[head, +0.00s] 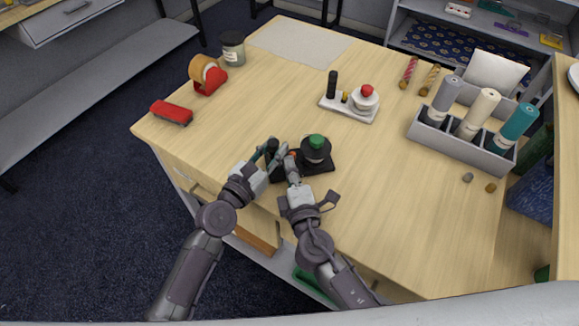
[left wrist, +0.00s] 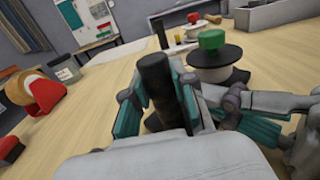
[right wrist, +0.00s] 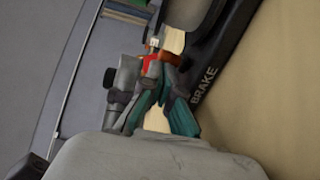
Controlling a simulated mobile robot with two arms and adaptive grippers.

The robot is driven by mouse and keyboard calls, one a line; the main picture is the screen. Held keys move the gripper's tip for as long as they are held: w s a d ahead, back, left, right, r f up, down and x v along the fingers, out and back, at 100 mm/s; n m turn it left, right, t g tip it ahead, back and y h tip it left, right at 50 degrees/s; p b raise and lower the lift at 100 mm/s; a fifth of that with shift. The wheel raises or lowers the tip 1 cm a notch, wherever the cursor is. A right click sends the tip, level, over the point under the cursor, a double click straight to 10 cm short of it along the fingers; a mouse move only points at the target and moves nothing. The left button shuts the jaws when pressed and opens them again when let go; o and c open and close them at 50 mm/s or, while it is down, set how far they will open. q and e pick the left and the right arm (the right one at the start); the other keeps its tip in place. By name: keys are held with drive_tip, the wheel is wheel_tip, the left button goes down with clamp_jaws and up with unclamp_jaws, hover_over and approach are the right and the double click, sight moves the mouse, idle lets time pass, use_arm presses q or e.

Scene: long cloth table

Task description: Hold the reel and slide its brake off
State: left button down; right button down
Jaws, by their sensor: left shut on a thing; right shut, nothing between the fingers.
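My right gripper (head: 290,164) is shut and empty, low beside the base, between handle and spool. A small orange piece (head: 293,153), apparently the brake slider, shows by its fingertips, mostly hidden. In the right wrist view the base carries the word BRAKE (right wrist: 204,86); contact with the slider cannot be told.
A second reel with a white base (head: 347,110) and red knob stands behind. A tape dispenser (head: 208,83), red stapler-like block (head: 172,112) and jar (head: 232,49) are at left. A grey rack (head: 462,150) with rolls is at right. The table's near edge is close.

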drive_tip(key=shift+w+a, duration=0.2)
drive_tip(key=shift+w, duration=1.2)
drive_tip(key=shift+s, duration=0.1)
drive_tip(key=shift+s+d, duration=0.1)
drive_tip(key=shift+s, duration=0.05)
drive_tip(key=s, duration=0.4)
drive_tip(key=s+d, duration=0.1)
drive_tip(key=s, duration=0.6)
drive_tip(key=shift+s+d, duration=0.3)
